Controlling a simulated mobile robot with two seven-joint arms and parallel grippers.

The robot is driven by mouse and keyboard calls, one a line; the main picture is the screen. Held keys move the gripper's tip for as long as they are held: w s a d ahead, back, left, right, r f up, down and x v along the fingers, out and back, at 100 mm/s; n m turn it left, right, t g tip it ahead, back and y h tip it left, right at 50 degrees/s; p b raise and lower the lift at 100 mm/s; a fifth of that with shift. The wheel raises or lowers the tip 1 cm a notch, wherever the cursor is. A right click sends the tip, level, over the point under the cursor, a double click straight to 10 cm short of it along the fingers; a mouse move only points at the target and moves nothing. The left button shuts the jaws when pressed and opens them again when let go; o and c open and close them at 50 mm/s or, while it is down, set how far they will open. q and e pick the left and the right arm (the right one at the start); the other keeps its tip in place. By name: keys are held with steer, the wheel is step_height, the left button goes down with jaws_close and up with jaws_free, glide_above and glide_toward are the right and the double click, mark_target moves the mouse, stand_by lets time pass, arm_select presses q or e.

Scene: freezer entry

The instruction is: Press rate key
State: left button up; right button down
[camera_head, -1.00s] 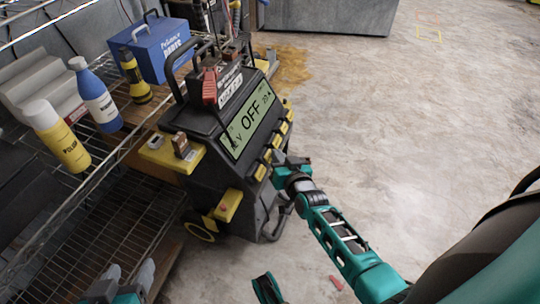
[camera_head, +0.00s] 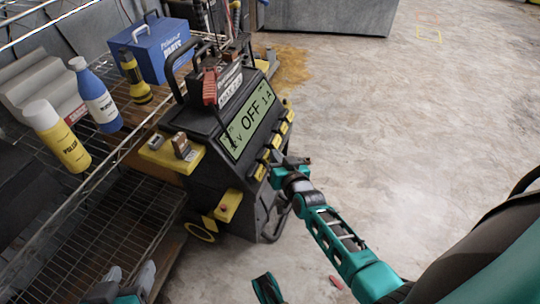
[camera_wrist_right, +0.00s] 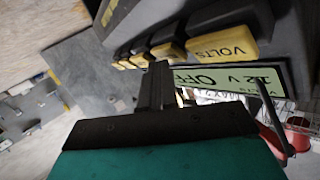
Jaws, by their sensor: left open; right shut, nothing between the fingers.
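The black charger (camera_head: 215,165) stands beside the shelf, its sloped display (camera_head: 252,120) reading "OFF" with "1 A" at the right end. A row of yellow keys (camera_head: 277,142) runs below the display. In the right wrist view the closest key (camera_wrist_right: 222,40) is marked VOLTS; the labels on the others are too small to read. My left gripper (camera_head: 130,272) is open and empty at the lower left.
A wire shelf (camera_head: 85,235) stands left of the charger, with a yellow-and-white bottle (camera_head: 60,140), a blue-and-white bottle (camera_head: 97,98), a flashlight (camera_head: 135,78) and a blue box (camera_head: 160,48). Red clamps (camera_head: 210,88) sit on the charger.

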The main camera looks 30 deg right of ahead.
steer(key=shift+s+d+r+p, duration=0.45)
steer(key=shift+s+p, duration=0.1)
steer(key=shift+p, duration=0.1)
steer(key=s+d+r+p, duration=0.2)
steer(key=s+p, duration=0.1)
steer(key=shift+s+d+r+p, duration=0.1)
steer(key=shift+d+r+p, duration=0.2)
steer(key=shift+d, duration=0.05)
stand_by(0.8)
